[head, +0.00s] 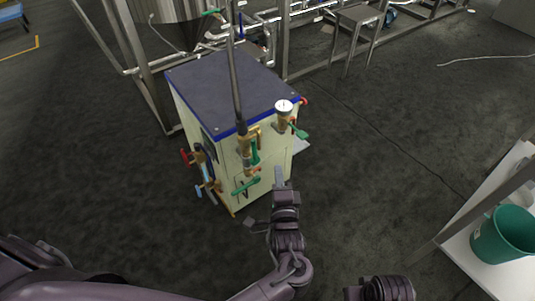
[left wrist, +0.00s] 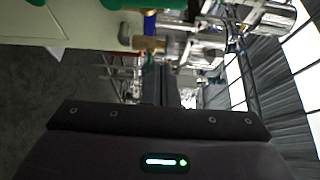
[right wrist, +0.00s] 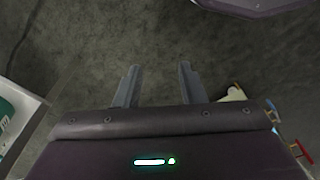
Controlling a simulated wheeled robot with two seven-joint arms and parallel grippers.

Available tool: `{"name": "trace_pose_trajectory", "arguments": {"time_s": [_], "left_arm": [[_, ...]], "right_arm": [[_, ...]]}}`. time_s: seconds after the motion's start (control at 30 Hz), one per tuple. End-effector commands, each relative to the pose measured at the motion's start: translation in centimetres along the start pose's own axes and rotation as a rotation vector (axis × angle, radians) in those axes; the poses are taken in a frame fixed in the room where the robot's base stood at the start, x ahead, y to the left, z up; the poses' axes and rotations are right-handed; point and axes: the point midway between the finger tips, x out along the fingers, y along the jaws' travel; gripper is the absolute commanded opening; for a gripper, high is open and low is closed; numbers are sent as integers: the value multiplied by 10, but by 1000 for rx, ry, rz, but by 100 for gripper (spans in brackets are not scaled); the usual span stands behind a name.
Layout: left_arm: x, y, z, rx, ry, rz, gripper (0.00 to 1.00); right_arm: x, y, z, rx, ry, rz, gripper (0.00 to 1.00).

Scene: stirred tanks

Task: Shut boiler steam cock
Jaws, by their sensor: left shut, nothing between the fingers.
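The boiler (head: 236,90) is a cream cabinet with a dark blue-edged top in the head view. On its near side are green-handled valves: one beside the gauge (head: 298,131), one upright on the brass pipe (head: 254,153) and one lower down (head: 245,187). I cannot tell which is the steam cock. My left gripper (head: 280,178) is shut and empty, just right of the lower green handle, apparently not touching it. In the left wrist view a brass fitting (left wrist: 149,44) and green handle parts (left wrist: 140,4) show beyond the fingers. My right gripper (right wrist: 156,85) is open and empty above the floor.
A red handle (head: 186,157) and a light blue handle (head: 199,190) stick out from the boiler's left side. A steel tank (head: 170,8) and pipework stand behind. A white table with a green bucket (head: 503,236) stands at right. Floor between is clear.

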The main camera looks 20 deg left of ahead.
Motion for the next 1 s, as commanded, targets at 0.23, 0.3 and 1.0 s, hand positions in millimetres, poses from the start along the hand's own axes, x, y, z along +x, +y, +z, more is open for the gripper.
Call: {"name": "trace_pose_trajectory", "arguments": {"time_s": [0.23,0.3,1.0], "left_arm": [[1,0,0,-3,1,2,0],[4,0,0,-4,1,1,0],[92,1,25,-3,1,4,0]], "right_arm": [[0,0,0,0,0,0,36],[-1,0,0,-1,1,0,36],[-35,-7,-2,-25,23,-6,36]]}}
